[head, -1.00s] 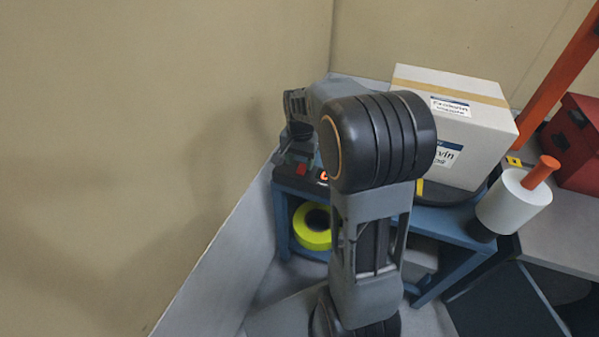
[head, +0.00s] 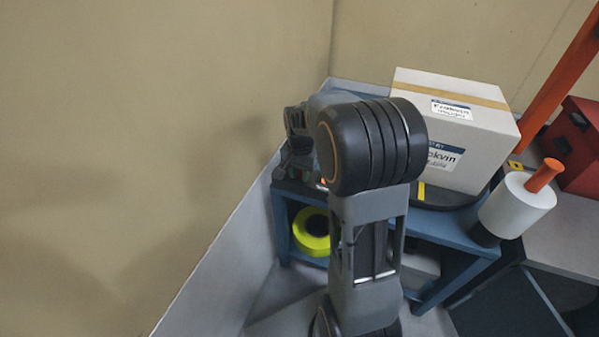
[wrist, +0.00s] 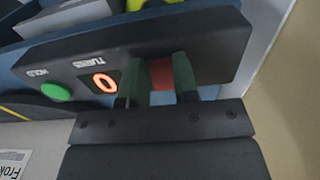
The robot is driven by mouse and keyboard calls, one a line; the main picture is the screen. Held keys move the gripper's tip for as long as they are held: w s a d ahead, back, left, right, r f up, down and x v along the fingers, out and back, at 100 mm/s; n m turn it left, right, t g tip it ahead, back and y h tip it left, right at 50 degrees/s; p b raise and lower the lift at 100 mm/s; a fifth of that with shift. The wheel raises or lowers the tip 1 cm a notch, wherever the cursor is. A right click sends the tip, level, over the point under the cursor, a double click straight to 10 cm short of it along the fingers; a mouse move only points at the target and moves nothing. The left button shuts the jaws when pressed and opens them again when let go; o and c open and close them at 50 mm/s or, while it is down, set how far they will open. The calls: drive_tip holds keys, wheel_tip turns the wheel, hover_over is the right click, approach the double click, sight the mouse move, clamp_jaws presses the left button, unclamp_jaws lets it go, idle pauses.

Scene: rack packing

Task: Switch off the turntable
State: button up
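The turntable (head: 432,203) is a dark disc on a blue stand, bearing a white box (head: 484,150). Its dark control panel (wrist: 215,40) shows in the wrist view, with a green button (wrist: 55,92), a lit orange "0" display (wrist: 99,83) marked TURNS, and a red control (wrist: 161,73). My gripper (wrist: 157,82) is at the panel, its two green-tipped fingers apart with the red control showing between them. I cannot tell whether the fingers touch it. In the head view my arm hides much of the panel and the red control.
A white film roll with an orange handle (head: 517,205) stands right of the box. A yellow tape roll (head: 312,243) is on the stand's lower level. An orange post (head: 560,70) and red case (head: 572,140) are at the right. A beige wall (head: 150,130) is close on the left.

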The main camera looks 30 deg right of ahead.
drive_tip(key=c, duration=0.4)
drive_tip(key=shift+d+r+p, duration=0.1)
drive_tip(key=shift+r+p, duration=0.25)
drive_tip(key=shift+p, duration=0.65)
drive_tip(key=g+y+p, duration=0.1)
drive_tip(key=p, duration=0.2)
drive_tip(key=shift+w+d+r, duration=0.1)
drive_tip(key=shift+r, duration=0.05)
drive_tip(key=shift+w+f+g+y+p, duration=0.1)
drive_tip(key=shift+f+g+y+p, duration=0.2)
drive_tip(key=shift+g+y+p, duration=0.3)
drive_tip(key=o, duration=0.9)
drive_tip(key=shift+o, duration=0.2)
drive_tip(key=p+v, duration=0.3)
drive_tip(key=v, duration=1)
drive_tip(key=shift+r+p, duration=0.3)
drive_tip(key=shift+r, duration=0.1)
